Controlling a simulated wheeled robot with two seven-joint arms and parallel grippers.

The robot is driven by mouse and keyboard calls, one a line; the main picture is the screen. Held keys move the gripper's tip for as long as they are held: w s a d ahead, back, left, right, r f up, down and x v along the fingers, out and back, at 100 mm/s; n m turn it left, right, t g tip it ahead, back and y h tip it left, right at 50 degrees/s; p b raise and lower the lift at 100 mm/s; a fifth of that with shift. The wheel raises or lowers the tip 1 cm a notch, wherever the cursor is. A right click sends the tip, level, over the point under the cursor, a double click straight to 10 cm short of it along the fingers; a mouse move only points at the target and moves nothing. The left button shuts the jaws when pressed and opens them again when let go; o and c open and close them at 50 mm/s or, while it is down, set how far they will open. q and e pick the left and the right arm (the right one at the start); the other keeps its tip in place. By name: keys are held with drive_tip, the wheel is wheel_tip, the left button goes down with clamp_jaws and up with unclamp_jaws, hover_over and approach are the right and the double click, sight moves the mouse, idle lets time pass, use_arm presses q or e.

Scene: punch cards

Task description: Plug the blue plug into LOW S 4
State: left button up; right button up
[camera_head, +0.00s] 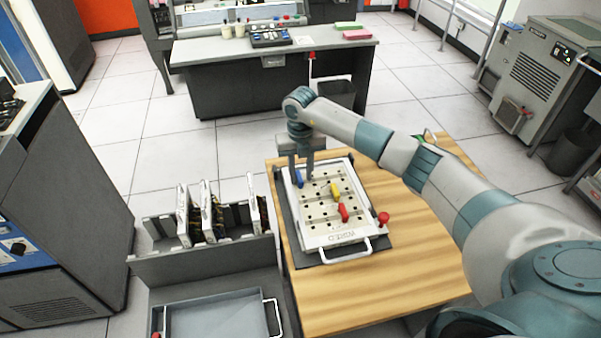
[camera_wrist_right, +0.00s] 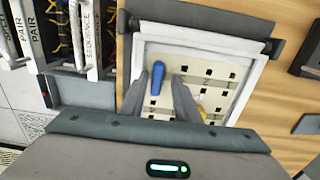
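The blue plug (camera_head: 299,179) stands at the far left corner of the white plugboard (camera_head: 319,241) on the wooden table. My right gripper (camera_head: 302,171) is open over that corner, pointing down. In the right wrist view the blue plug (camera_wrist_right: 157,79) shows between the spread fingers (camera_wrist_right: 156,88), with a gap on each side. A yellow plug (camera_head: 335,189) and a red plug (camera_head: 343,212) sit nearer the board's middle. The socket labels are too small to read, so LOW S 4 cannot be picked out. My left gripper is not in view.
The board has a front handle (camera_head: 346,254) and a red knob (camera_head: 383,218) at its right. A rack with upright panels (camera_head: 209,212) and a grey tray (camera_head: 218,320) stand to the left. The table's (camera_head: 425,265) right side is clear below my arm.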

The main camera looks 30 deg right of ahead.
sight(300, 176)
drive_tip(key=shift+a, duration=0.25)
drive_tip(key=shift+w+r, duration=0.25)
drive_tip(key=shift+r, duration=0.45)
use_arm(q)
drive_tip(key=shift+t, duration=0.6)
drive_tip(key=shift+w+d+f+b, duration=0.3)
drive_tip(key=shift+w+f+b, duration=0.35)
drive_tip(key=shift+b, duration=0.15)
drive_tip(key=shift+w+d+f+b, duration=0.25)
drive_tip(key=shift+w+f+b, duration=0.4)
drive_tip(key=shift+b, duration=0.2)
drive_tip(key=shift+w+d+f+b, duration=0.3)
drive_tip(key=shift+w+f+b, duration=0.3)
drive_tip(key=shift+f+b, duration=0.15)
use_arm(e)
wheel_tip(300, 176, up, 16)
drive_tip(key=shift+s+d, duration=0.25)
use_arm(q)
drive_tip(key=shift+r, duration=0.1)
